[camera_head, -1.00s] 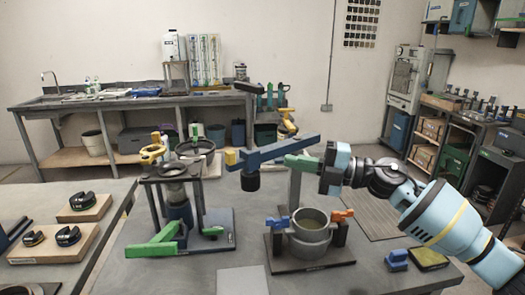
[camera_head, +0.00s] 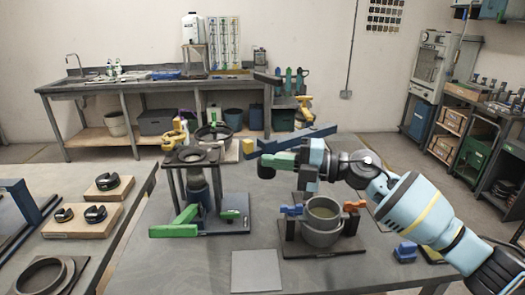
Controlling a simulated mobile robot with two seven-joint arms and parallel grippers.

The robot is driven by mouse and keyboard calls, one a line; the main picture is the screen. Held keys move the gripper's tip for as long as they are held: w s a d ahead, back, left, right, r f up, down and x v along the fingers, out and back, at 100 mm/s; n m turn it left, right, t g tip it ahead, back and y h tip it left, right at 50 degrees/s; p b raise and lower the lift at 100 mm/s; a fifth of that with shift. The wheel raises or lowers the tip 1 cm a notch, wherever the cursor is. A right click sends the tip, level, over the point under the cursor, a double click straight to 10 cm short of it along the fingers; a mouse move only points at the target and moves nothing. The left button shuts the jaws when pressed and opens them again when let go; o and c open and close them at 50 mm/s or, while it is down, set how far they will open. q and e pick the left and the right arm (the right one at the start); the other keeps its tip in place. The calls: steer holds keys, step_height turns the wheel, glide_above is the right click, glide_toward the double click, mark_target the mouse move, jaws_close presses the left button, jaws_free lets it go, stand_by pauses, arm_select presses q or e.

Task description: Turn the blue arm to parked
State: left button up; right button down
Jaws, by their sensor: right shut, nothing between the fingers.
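My gripper hides part of the stand's post. No parked mark can be read. My left gripper is not in view.
The right-hand stand holds a grey pot (camera_head: 322,222) with blue and orange clamps. Left of it is another stand with a green lever (camera_head: 180,222). A small blue block (camera_head: 405,251) lies at right. A grey plate (camera_head: 257,270) lies in front.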

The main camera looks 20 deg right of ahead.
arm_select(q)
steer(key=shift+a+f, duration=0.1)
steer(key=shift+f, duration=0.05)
arm_select(e)
steer(key=shift+w+a, duration=0.3)
steer(key=shift+w, duration=0.4)
steer(key=shift+w+a, duration=0.25)
steer(key=shift+w, duration=0.5)
steer(key=shift+w+a, duration=0.3)
steer(key=shift+w, duration=0.4)
